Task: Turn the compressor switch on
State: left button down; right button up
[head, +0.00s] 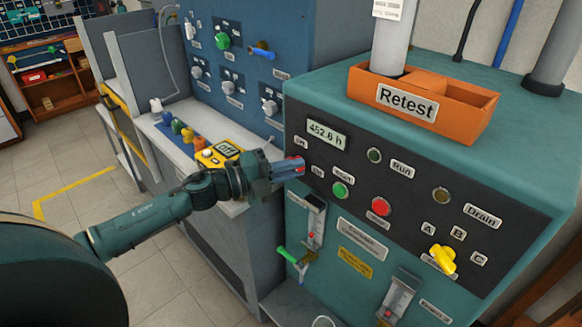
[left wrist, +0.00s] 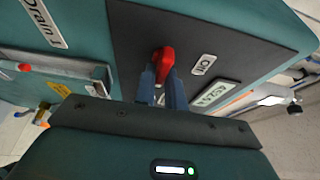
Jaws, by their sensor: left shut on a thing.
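The compressor switch is a red knob (head: 299,162) on the dark front panel of the teal cabinet, at its left edge beside the small labels. My left gripper (head: 286,168) reaches the panel from the left. Its two fingers (left wrist: 162,80) are shut on the red knob, one on each side. The fingers hide part of the knob, so I cannot tell exactly which label it points to. My right gripper is in neither view.
An hour display (head: 326,134) sits above the switch. A green button (head: 340,190), a red button (head: 381,206) and a yellow selector (head: 442,259) lie to its right. An orange "Retest" tray (head: 462,115) stands on top. A yellow meter (head: 218,153) is on the bench behind my gripper.

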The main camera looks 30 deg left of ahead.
pick_arm(q)
jog(key=c, duration=1.5)
grip_release()
jog(key=shift+o, duration=0.2)
jog(key=b+v, duration=0.1)
jog(key=v, duration=1.2)
jog(key=shift+s, duration=0.1)
